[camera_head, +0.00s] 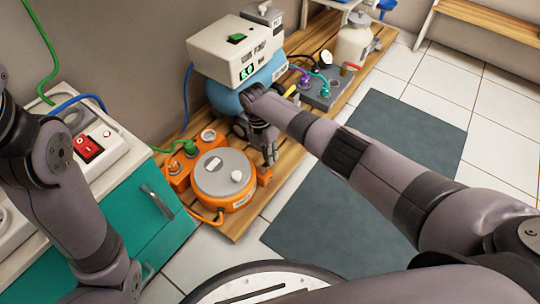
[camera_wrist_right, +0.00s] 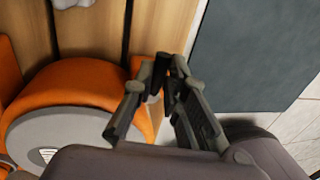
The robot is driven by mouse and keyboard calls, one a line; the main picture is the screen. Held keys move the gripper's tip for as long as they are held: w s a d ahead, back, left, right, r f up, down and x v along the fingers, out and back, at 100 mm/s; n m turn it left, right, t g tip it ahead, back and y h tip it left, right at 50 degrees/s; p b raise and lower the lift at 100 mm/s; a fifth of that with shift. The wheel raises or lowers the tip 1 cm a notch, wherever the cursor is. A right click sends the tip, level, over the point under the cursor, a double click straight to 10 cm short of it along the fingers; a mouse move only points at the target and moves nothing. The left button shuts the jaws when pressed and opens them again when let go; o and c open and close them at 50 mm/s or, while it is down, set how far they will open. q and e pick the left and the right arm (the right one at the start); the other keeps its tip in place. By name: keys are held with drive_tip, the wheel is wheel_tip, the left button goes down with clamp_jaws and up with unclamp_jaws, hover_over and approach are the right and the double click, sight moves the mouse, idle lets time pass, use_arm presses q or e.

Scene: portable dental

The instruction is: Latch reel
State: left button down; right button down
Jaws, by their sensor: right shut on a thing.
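The orange reel (camera_head: 222,199) with a round grey lid stands on the wooden pallet, and its orange side and grey lid also show at left in the right wrist view (camera_wrist_right: 75,90). A small orange latch part (camera_head: 265,176) sticks out at the reel's right side. My right gripper (camera_head: 269,160) points down there; in the right wrist view its fingers (camera_wrist_right: 162,78) are closed together beside the reel's rim. It is shut on the latch, mostly hidden by the fingers. My left arm enters at the left; its gripper is out of view.
A white-and-blue machine (camera_head: 237,60) stands behind the reel. A grey box with coloured connectors (camera_head: 323,92) and a white canister (camera_head: 354,45) stand farther back. A teal cabinet (camera_head: 140,220) is close at left. A dark mat (camera_head: 330,215) lies right of the pallet.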

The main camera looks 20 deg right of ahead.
drive_tip(key=shift+a, duration=0.2)
idle(0.4)
drive_tip(key=c, duration=1.6)
unclamp_jaws()
drive_tip(key=shift+d, duration=0.1)
wheel_tip(320, 180, up, 12)
drive_tip(key=w+a, duration=0.1)
drive_tip(key=w, duration=0.1)
drive_tip(key=shift+a, duration=0.3)
drive_tip(key=shift+f, duration=0.1)
